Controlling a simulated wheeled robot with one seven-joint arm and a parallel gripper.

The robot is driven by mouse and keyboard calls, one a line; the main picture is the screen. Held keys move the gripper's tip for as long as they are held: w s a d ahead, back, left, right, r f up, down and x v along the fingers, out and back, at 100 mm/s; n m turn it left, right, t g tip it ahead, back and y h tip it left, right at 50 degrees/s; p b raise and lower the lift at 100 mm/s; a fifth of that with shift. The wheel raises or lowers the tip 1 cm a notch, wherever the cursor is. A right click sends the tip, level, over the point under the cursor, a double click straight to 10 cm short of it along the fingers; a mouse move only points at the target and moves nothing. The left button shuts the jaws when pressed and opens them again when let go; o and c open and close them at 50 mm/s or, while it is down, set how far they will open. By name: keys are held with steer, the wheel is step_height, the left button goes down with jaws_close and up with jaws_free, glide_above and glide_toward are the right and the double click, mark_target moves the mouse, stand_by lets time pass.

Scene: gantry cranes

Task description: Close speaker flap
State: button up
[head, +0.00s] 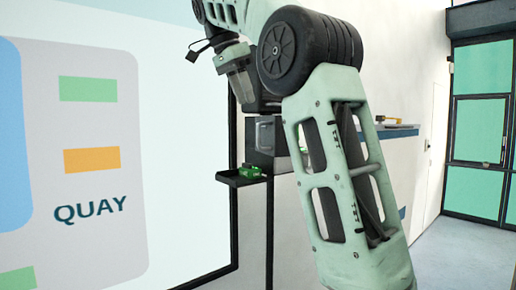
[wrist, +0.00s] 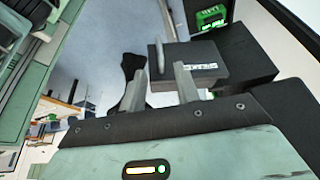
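A dark grey box (head: 267,135), apparently the speaker housing, stands on a post beside the big screen. In the wrist view a dark grey block (wrist: 203,54) with a small pale label, too small to read, lies just beyond my fingers; a thin upright bar stands out from it. I cannot tell for certain which part is the flap or how far it is open. My gripper (wrist: 158,85) is open and empty, its two fingers apart in front of the block. In the head view my gripper (head: 239,82) is above and left of the box.
A black shelf (head: 228,178) juts out left below the box, with a green device (head: 250,171) on it; the green device also shows in the wrist view (wrist: 210,18). The lit screen (head: 185,160) stands close on the left. Clear floor (head: 455,255) lies at the right.

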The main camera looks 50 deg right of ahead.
mark_target(259, 144)
steer(key=x, duration=1.1)
steer(key=shift+p, duration=0.35)
jaws_close()
